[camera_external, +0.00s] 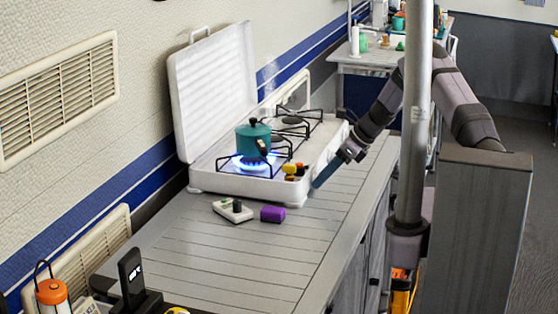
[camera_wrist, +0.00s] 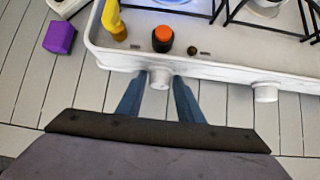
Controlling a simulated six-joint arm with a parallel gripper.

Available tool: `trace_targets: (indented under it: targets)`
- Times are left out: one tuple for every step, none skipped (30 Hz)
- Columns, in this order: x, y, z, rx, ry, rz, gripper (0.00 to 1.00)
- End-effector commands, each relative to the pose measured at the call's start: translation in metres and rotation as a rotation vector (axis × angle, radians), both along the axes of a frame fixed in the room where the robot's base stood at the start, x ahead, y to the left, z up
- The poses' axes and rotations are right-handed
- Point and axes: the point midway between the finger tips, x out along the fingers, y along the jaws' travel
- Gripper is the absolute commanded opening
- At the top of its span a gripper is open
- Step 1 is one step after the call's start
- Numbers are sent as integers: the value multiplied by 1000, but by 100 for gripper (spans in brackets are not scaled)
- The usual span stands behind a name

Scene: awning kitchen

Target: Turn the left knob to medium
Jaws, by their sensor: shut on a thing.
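The white camping stove (camera_external: 225,182) stands on the counter with its lid up, and its front edge also shows in the wrist view (camera_wrist: 115,56). The left knob (camera_wrist: 159,81) is a small white knob on the stove's front face. My gripper (camera_wrist: 161,78) is at that knob, with one blue finger on each side, shut on it. The right knob (camera_wrist: 265,93) is apart from the fingers. In the external view my gripper (camera_external: 326,172) is at the stove's front side; the left knob is hidden there. The knob's setting cannot be read.
A teal pot (camera_external: 252,136) sits over a blue flame (camera_external: 250,163) on the near burner. Yellow and orange-topped items (camera_wrist: 162,39) stand on the stove near its front edge. A purple block (camera_wrist: 59,37) lies on the counter, beside a white device (camera_external: 232,210).

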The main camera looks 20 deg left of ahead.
Motion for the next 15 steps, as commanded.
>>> trace_targets:
  targets:
    - [0, 0, -1, 1, -10, 0, 17]
    - [0, 0, -1, 1, -16, 0, 17]
    - [-1, 0, -1, 1, -23, 0, 17]
    - [-1, 0, -1, 0, -29, -1, 17]
    - [-1, 0, -1, 0, -34, -2, 17]
    - [-1, 0, -1, 0, -41, -1, 17]
    - [-1, 0, -1, 1, -46, -1, 17]
    - [-1, 0, -1, 1, -49, -1, 17]
    - [-1, 0, -1, 1, -55, 0, 17]
    - [-1, 0, -1, 1, -58, -1, 17]
    - [-1, 0, -1, 0, -63, -1, 17]
    - [-1, 0, -1, 1, -68, -2, 17]
    - [-1, 1, -1, 1, -72, -1, 17]
    - [-1, 1, -1, 1, -76, -1, 17]
    - [-1, 1, -1, 1, -82, 0, 17]
